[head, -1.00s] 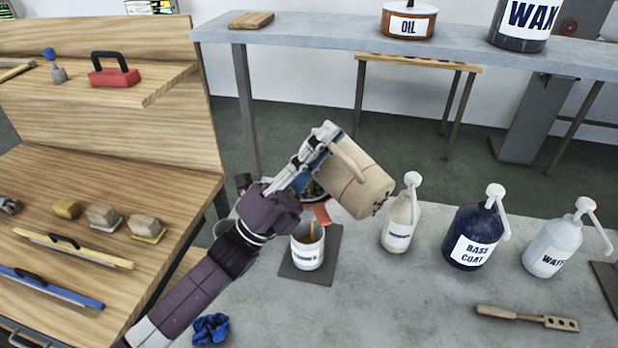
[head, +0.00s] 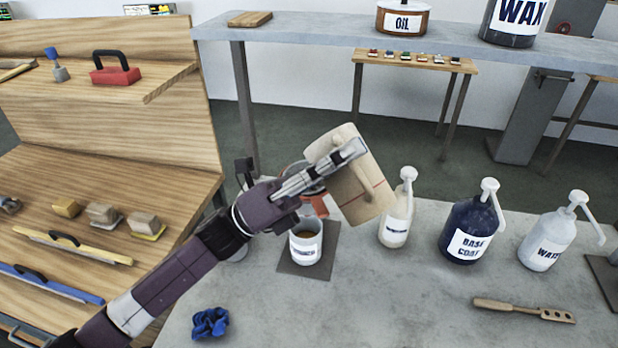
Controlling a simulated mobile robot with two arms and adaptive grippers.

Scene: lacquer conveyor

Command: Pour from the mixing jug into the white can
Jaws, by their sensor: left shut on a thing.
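The mixing jug (head: 362,196) is a beige jug with a thin red line and a handle. My left gripper (head: 350,152) is shut on the jug at its handle side and holds it tilted above the table. The white can (head: 306,240) stands upright on a dark square mat (head: 324,262), below and left of the jug. Its label is partly legible, and some brownish content shows inside it. No stream shows between jug and can. The jug's mouth is hidden behind my gripper. My right gripper is not in view.
Pump bottles stand to the right: a cream one (head: 396,222), the dark base coat bottle (head: 468,234) and a pale water bottle (head: 549,246). An orange-red object (head: 315,205) sits behind the can.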

